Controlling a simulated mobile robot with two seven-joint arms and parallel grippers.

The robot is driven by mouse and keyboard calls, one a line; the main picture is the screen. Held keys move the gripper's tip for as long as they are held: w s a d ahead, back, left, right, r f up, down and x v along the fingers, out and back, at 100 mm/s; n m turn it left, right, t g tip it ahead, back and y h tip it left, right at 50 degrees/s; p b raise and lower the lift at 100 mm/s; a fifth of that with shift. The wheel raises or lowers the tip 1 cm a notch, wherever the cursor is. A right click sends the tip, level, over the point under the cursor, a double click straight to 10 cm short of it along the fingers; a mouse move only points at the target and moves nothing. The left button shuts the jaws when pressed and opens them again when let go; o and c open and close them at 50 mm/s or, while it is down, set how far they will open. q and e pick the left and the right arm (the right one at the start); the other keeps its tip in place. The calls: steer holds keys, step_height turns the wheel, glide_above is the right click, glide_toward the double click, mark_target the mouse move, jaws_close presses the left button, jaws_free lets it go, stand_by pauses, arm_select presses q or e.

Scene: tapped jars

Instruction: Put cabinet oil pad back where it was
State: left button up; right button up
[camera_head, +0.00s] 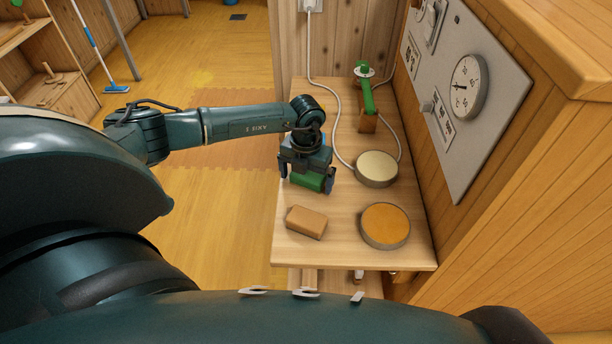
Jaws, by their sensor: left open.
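I cannot tell for sure which item is the cabinet oil pad. A round tin with an orange-brown top (385,226) and a round tin with a pale cream top (376,168) rest on the wooden table. A brown block (306,222) lies at the table's front left. My left gripper (307,184) is open over the table's left side, pointing down behind the brown block. A green block (308,182) shows between or just below its fingers; whether they touch it is hidden. My right gripper is out of view.
The narrow table (345,245) has a wooden wall along its right side, with a grey panel and a dial (468,86). A green-handled tool (367,98) on a brown block stands at the back. A white cable (334,125) runs behind my gripper. The front edge is clear.

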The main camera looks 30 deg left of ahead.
mark_target(306, 177)
arm_select(q)
step_height(306, 177, up, 12)
stand_by(0.4)
stand_by(0.3)
